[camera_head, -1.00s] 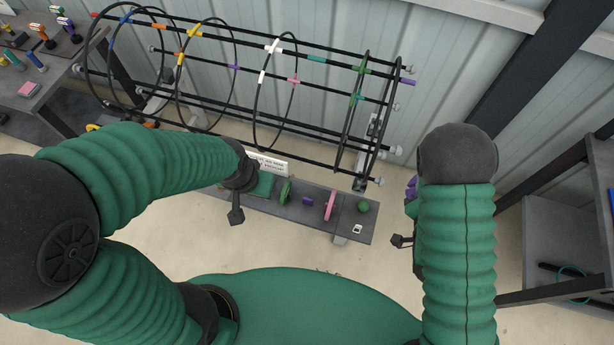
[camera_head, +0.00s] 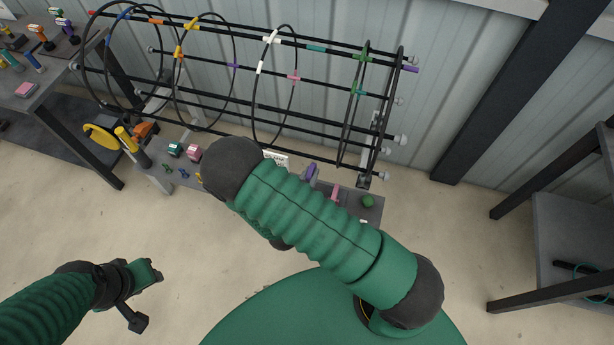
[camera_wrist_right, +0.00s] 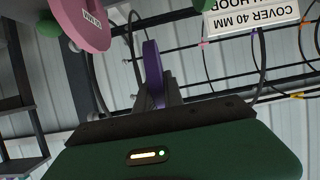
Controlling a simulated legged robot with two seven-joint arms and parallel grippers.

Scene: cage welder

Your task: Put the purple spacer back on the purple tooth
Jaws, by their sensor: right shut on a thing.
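The purple spacer (camera_wrist_right: 153,74) is a thin disc, seen nearly edge-on in the right wrist view. My right gripper (camera_wrist_right: 155,90) is shut on it. In the head view the purple spacer (camera_head: 311,172) shows above the rack (camera_head: 374,207), just beyond my right forearm, which hides the gripper there. The purple tooth is not visible now, so I cannot tell whether the spacer touches it. A pink spacer (camera_head: 335,194) stands to the right; it is also large at upper left in the wrist view (camera_wrist_right: 82,22). My left gripper (camera_head: 142,292) is low at left, its fingers unclear.
The wire cage (camera_head: 320,48) with coloured clips stands behind the rack. A white label (camera_head: 276,159) is at the rack's back, close to my arm. A green ball (camera_head: 368,201) is at the right end. A dark shelf (camera_head: 575,235) stands at right. Floor is clear in front.

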